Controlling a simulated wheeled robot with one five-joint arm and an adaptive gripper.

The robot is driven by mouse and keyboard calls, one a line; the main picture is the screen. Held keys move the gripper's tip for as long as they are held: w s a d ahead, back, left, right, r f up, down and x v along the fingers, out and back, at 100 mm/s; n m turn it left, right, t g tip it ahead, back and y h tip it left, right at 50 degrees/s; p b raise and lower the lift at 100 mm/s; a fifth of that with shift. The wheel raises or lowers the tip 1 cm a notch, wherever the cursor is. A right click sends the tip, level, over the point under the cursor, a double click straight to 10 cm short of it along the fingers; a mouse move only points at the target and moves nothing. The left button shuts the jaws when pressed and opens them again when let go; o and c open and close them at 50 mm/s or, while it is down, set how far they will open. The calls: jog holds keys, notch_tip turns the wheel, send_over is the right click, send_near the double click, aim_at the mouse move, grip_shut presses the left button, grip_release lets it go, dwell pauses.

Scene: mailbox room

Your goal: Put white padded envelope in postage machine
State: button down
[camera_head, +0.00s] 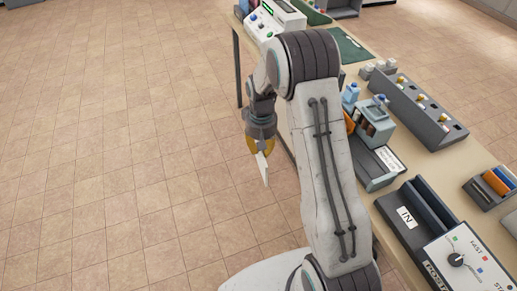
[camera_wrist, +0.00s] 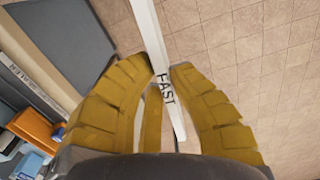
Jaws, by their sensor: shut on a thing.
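My gripper (camera_head: 259,147) hangs over the floor to the left of the long table and is shut on the white padded envelope (camera_head: 263,169). The envelope shows edge-on as a thin white piece pointing down. In the wrist view my gripper (camera_wrist: 164,70) has its yellow fingers on both sides of the envelope (camera_wrist: 148,30), which bears the word "FAST". The postage machine (camera_head: 463,262) is at the table's near end, at bottom right, with a dial, "FAST" and "POST" lettering. Beside the dial is a dark slotted part (camera_head: 424,210) marked "IN".
The table (camera_head: 458,160) also holds a grey unit with several coloured buttons (camera_head: 420,108), a blue dispenser (camera_head: 374,118), a dark tray (camera_head: 378,165), an orange-and-blue holder (camera_head: 491,186) and a device with a green screen (camera_head: 275,18). The tiled floor (camera_head: 110,150) at left is clear.

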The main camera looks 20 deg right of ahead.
jog(key=s+d+r+m, duration=0.2)
jog(key=d+m, duration=0.3)
jog(key=d, duration=0.5)
jog(key=s+d+r+m, duration=0.2)
jog(key=d+m, duration=0.3)
jog(key=d, duration=0.5)
jog(key=s+d+r+m, duration=0.4)
jog(key=s+d+m, duration=0.5)
jog(key=d, duration=0.5)
jog(key=s+d+r+m, duration=0.2)
jog(key=s+m, duration=0.3)
jog(key=s, duration=0.6)
jog(key=s+d+r+m, duration=0.3)
jog(key=s+d+m, duration=0.2)
jog(key=s, duration=0.6)
jog(key=s+d+r+m+h, duration=0.1)
jog(key=s+d+r+m, duration=0.2)
jog(key=s, duration=0.8)
jog(key=m, duration=0.2)
jog(key=shift+s+d+m, duration=0.15)
jog(key=shift+d+m, duration=0.25)
